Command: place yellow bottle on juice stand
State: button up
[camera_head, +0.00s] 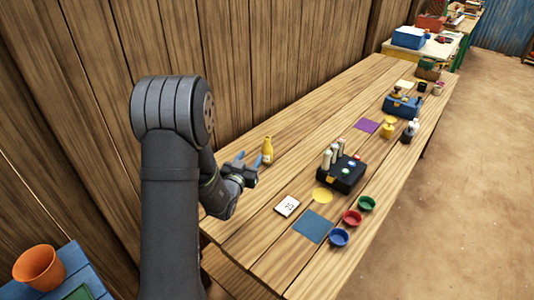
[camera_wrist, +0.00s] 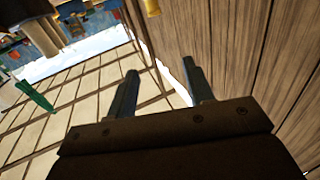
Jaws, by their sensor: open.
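The yellow bottle (camera_head: 267,150) stands upright on the wooden table, near its wall-side edge, in the head view. My gripper (camera_head: 248,160) is just left of the bottle in the picture, apart from it as far as I can tell, with its blue-grey fingers spread. In the wrist view my gripper (camera_wrist: 158,90) shows two fingers apart with nothing between them. A yellow piece at the top edge of the wrist view may be the bottle, but I cannot tell. I cannot tell for sure which thing is the juice stand.
A black box (camera_head: 342,177) with several pale bottles stands mid-table. Blue (camera_head: 339,238), red (camera_head: 352,217) and green (camera_head: 367,204) bowls line the front edge. A blue mat (camera_head: 312,227), a yellow disc (camera_head: 322,195) and a white card (camera_head: 287,206) lie nearby. A blue caddy (camera_head: 402,107) stands farther back.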

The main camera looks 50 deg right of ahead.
aim_at(266, 142)
notch_tip(266, 142, down, 4)
jog(key=x, duration=1.7)
jog(key=shift+d+f, duration=0.15)
jog(key=shift+d, duration=0.1)
grip_shut()
